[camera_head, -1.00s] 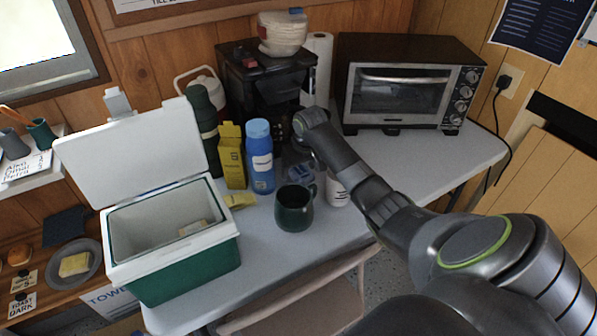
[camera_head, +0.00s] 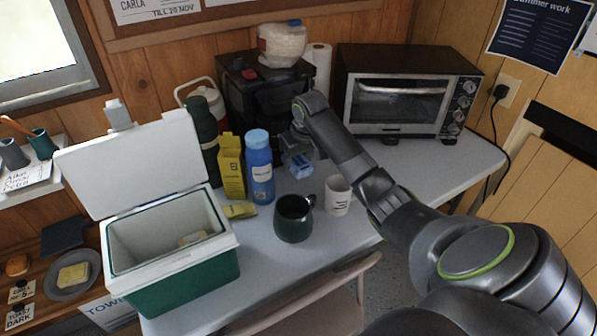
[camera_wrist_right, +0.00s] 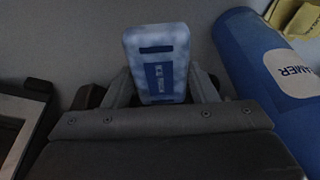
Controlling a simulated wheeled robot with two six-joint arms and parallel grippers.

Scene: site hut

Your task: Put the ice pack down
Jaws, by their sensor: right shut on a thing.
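The ice pack (camera_head: 301,167) is a small blue-and-white block just right of the blue bottle (camera_head: 259,166). In the wrist view the ice pack (camera_wrist_right: 157,58) stands up between the two fingers, with a dark blue label. My right gripper (camera_wrist_right: 160,88) is shut on it. In the head view the right gripper (camera_head: 298,148) points down over the table (camera_head: 285,267), in front of the coffee machine; its fingers are partly hidden. I cannot tell whether the pack touches the tabletop. My left gripper is not in view.
A yellow carton (camera_head: 231,167) and an open cool box (camera_head: 185,275) are at left. The toaster oven (camera_head: 405,95) is behind right. The table's right part is clear.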

